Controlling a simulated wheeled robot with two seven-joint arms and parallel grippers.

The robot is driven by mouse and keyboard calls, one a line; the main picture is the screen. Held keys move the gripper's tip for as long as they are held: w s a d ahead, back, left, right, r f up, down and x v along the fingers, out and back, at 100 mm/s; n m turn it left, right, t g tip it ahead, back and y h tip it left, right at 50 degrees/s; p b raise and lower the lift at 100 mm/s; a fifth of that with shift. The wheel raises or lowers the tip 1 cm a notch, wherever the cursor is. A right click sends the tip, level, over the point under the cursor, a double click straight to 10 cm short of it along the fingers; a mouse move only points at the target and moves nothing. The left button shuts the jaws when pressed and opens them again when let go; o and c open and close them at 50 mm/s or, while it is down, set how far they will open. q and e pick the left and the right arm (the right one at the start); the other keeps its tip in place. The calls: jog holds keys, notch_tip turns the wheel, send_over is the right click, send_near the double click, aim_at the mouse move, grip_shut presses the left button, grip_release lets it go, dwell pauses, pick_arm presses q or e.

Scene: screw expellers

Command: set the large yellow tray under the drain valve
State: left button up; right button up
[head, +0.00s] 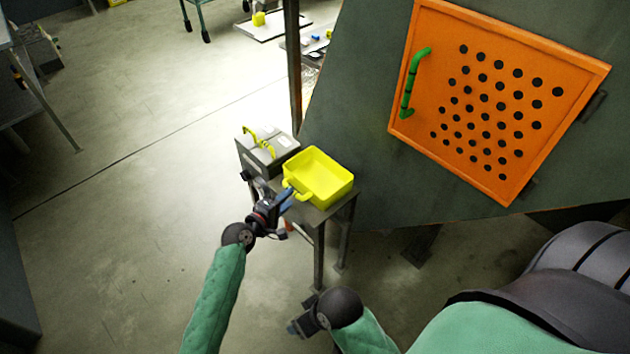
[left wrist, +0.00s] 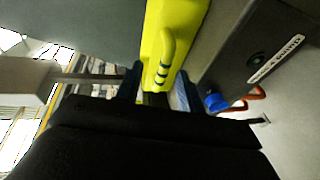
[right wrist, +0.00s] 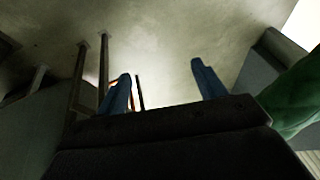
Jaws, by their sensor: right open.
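The large yellow tray (head: 325,178) sits on a small metal stand beside the dark machine in the head view. Its near-left wall carries a looped handle, which shows close up in the left wrist view (left wrist: 167,50). My left gripper (head: 287,200) is at this handle, its blue fingers apart on either side of the yellow part (left wrist: 158,88). Whether they press on it cannot be told. My right gripper (right wrist: 162,82) is open and empty, low over the floor. I cannot pick out the drain valve with certainty.
A grey box with yellow handles (head: 268,148) stands just left of the tray. The machine wall bears an orange perforated door (head: 490,105) with a green handle (head: 412,85). In the left wrist view, a blue and red fitting (left wrist: 215,102) is right of my fingers. Open floor (head: 110,210) lies left.

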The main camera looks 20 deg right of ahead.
pick_arm(q)
jog(key=shift+w+a+f+p+x, duration=0.1)
jog(key=shift+w+x, duration=0.05)
jog(key=shift+x, duration=0.7)
jog(key=shift+w+a+f+p+x, duration=0.1)
jog(key=shift+p+x, duration=0.05)
jog(key=shift+x, duration=0.7)
jog(key=shift+w+a+f+p+x, duration=0.1)
jog(key=shift+w+f+x, duration=0.05)
jog(key=shift+x, duration=0.65)
grip_shut()
